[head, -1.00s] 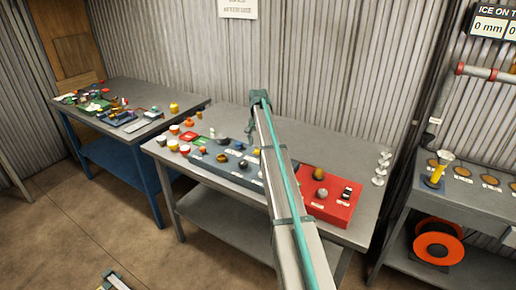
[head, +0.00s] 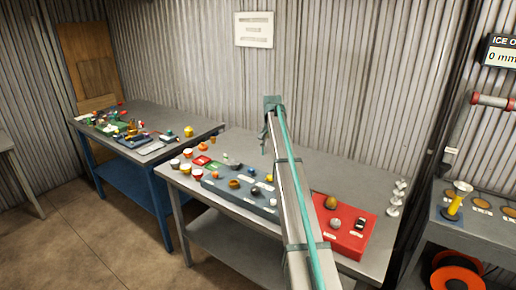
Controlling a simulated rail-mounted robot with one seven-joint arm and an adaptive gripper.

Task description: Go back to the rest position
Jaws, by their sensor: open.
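My arm rises from the bottom of the head view, in front of the middle grey table (head: 325,172). My gripper (head: 265,148) is at the arm's far end, above the table's back part. It is small in the picture and its fingers hang down on the left side of the arm. It is open, and I see nothing held in it. The arm hides part of the table and part of the trays behind it.
A blue-grey tray (head: 225,192) and a red tray (head: 345,246) with small items lie on the middle table. A blue-legged table (head: 160,122) stands left. A bench (head: 470,228) with an orange reel (head: 457,272) stands right. A notice (head: 254,30) hangs on the corrugated wall.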

